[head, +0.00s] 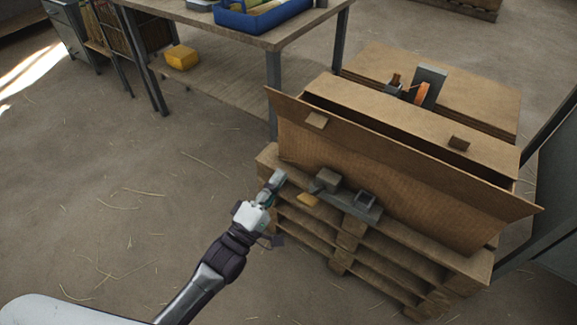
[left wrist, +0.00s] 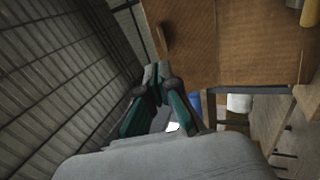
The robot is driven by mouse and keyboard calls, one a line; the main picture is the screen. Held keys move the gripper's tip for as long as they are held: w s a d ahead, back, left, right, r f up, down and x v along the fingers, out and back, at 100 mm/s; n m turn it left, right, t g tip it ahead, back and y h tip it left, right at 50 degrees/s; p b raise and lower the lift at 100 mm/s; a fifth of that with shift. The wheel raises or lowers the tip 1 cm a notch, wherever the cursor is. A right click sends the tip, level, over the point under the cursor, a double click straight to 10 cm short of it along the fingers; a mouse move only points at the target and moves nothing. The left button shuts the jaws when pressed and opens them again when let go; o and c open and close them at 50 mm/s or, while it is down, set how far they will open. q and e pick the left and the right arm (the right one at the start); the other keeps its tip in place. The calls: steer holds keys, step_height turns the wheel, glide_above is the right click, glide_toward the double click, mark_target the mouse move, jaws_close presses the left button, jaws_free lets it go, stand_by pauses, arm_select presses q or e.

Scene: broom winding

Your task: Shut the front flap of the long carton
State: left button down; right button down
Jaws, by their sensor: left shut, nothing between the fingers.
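The long brown carton (head: 380,185) sits on a stack of pallets on the right of the head view. A dark gap shows between this flap and the carton's top panel (head: 400,115). My left gripper (head: 278,180) is shut and empty, in front of the carton's left end and lower than the flap. In the left wrist view the fingertips (left wrist: 157,75) are close below a brown cardboard surface (left wrist: 230,45); contact cannot be told. My right gripper is out of view.
A grey tool (head: 350,200) and a small yellow block (head: 307,200) lie on the pallet ledge (head: 440,255) before the carton. A tape dispenser (head: 422,88) stands behind it. A workbench (head: 215,30) with a blue tray (head: 262,18) is at the back.

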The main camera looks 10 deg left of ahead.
mark_target(313, 126)
arm_select(q)
steer(key=x, duration=1.1)
steer(key=shift+w+d, duration=0.1)
steer(key=shift+w, duration=0.1)
steer(key=shift+w+d+r, duration=0.25)
steer(key=shift+w+d, duration=0.05)
steer(key=shift+w, duration=0.3)
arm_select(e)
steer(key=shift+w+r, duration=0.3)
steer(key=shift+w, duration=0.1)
arm_select(q)
steer(key=shift+w+r, duration=0.1)
steer(key=shift+r, duration=0.05)
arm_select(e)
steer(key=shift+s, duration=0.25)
